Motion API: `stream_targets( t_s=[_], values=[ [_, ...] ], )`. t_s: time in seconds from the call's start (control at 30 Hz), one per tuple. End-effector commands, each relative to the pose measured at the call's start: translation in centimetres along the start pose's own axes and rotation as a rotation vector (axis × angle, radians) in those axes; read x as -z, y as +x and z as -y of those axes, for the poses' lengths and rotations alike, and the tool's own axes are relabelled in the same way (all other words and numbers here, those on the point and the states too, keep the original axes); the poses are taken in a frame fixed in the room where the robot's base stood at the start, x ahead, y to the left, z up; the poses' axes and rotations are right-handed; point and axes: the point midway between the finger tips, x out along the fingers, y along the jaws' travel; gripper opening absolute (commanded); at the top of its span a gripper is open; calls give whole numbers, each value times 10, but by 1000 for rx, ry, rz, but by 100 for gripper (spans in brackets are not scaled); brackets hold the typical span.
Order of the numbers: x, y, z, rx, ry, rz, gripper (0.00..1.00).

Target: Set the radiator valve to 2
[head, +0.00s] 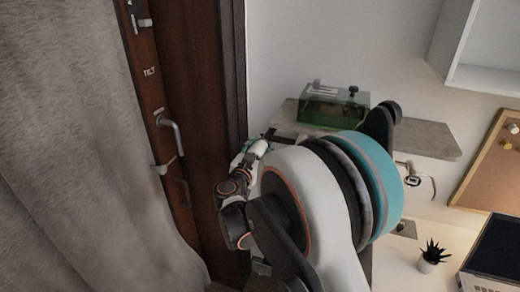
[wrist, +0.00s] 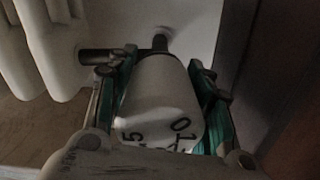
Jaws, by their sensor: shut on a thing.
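The radiator valve (wrist: 158,92) is a white knob in the middle of the wrist view. Dark digits show on its near end; a 5 and a 0 can be read, partly cut off by my gripper's body. I cannot tell which number it is set to. My gripper (wrist: 165,75) has its green-padded fingers on both sides of the knob and is shut on it. A dark pipe joins the valve to the radiator (wrist: 45,50), whose white columns stand at the upper left. In the head view my arm hides the valve, the radiator and the fingers.
A brown door (head: 195,110) with a handle (head: 172,130) and a grey curtain (head: 80,150) are at the left. A stone-like shelf (head: 425,138) carries a green glass box (head: 333,108). A desk with a potted plant (head: 431,258) and laptop (head: 495,250) is at the lower right.

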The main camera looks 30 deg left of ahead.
Motion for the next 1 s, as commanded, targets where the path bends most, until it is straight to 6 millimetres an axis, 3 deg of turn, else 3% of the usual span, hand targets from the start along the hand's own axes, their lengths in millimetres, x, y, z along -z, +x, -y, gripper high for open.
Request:
stream_targets(
  t_s=[1.0],
  values=[
    [0, 0, 0, 0, 685, 0, 23]
  ],
)
